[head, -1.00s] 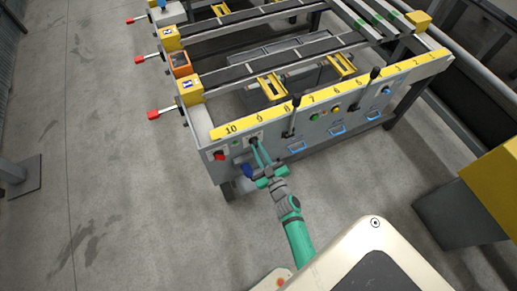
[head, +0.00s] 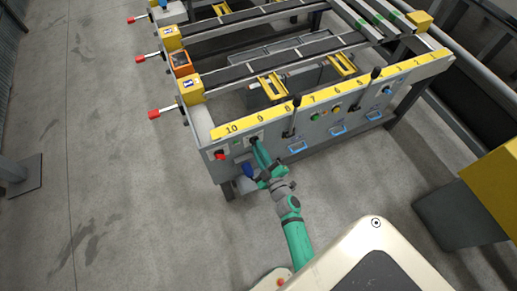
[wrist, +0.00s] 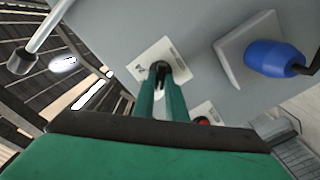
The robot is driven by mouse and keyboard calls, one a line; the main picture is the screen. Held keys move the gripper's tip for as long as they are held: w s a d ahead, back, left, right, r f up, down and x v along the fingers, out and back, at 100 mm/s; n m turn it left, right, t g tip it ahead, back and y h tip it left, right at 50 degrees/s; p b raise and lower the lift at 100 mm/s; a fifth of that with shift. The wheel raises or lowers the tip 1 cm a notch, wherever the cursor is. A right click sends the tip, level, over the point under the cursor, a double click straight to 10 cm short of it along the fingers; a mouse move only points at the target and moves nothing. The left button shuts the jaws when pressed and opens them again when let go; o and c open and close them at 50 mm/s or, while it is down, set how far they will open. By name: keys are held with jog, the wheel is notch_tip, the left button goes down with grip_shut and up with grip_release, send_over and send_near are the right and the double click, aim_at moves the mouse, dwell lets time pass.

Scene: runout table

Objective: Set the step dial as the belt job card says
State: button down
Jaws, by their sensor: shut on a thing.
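The step dial (wrist: 160,66) is a small dark knob on a white marked plate (wrist: 146,63) on the grey front panel. My gripper (wrist: 161,84) has its two green fingers shut on the knob, one on each side. The fingers hide part of the knob, and the plate's marks are too small to read. In the head view my gripper (head: 257,147) reaches the dial (head: 253,140) near the panel's left end, under the yellow numbered strip. I cannot make out a belt job card in either view.
A blue plug (wrist: 268,57) on a grey block sits right of the dial in the wrist view. A red button (head: 219,155) is left of the dial in the head view. A black-knobbed lever (head: 296,103) and blue handles (head: 297,147) are to its right. The floor at left is open.

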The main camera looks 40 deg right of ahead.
jog(key=c, duration=1.8)
grip_release()
jog(key=v, duration=1.1)
jog(key=shift+d+f, duration=0.1)
jog(key=s+a+r+m+y, duration=0.1)
jog(key=s+a+r+m, duration=0.1)
jog(key=s+a+r, duration=0.3)
jog(key=s+a+r+m+g+y, duration=0.1)
jog(key=s+a+r, duration=0.4)
jog(key=a, duration=0.9)
jog(key=s+a+r+m+g+y, duration=0.1)
jog(key=s+a+r+m+y, duration=0.1)
jog(key=s+a+r, duration=0.3)
jog(key=s+a+m, duration=0.1)
jog(key=s+a, duration=0.1)
jog(key=a, duration=0.2)
jog(key=shift+a, duration=0.35)
